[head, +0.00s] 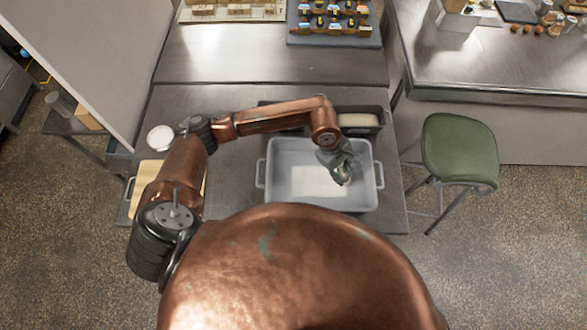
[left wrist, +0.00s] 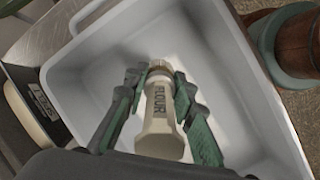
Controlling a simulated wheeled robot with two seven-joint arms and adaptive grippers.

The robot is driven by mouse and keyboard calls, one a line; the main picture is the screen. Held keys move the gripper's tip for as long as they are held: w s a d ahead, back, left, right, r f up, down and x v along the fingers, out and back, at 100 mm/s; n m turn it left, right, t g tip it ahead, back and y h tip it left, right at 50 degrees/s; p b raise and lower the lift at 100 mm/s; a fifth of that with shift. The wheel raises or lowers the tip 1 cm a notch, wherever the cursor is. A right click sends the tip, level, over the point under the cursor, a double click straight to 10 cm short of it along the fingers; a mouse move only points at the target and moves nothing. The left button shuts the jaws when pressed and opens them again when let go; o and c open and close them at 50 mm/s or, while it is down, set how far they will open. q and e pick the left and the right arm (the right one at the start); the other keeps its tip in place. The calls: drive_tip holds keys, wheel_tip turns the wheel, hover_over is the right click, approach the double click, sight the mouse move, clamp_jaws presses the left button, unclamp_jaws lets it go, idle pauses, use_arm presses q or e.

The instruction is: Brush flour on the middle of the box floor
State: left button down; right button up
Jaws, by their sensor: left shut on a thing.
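The box (head: 262,172) is a light grey tray with side handles on the metal table. Its rim also shows in the left wrist view (left wrist: 225,40). A white patch (head: 308,182) covers the middle of its floor. My left gripper (head: 343,172) is over the right part of the box. In the left wrist view, my left gripper (left wrist: 160,78) is shut on a cream bottle labelled FLOUR (left wrist: 160,122), its neck pointing away from the camera, towards the box floor. The bottle's mouth is hard to make out. My right gripper is not in view.
A white round bowl (head: 160,138) and a wooden board (head: 147,178) are to the left. A green stool (head: 459,150) stands right of the table. Decorated pieces sit on a blue tray (head: 335,40) behind.

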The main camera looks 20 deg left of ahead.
sight(342, 172)
use_arm(q)
drive_tip(key=shift+r+p, duration=0.3)
drive_tip(key=shift+r, duration=1)
drive_tip(key=shift+a, duration=0.1)
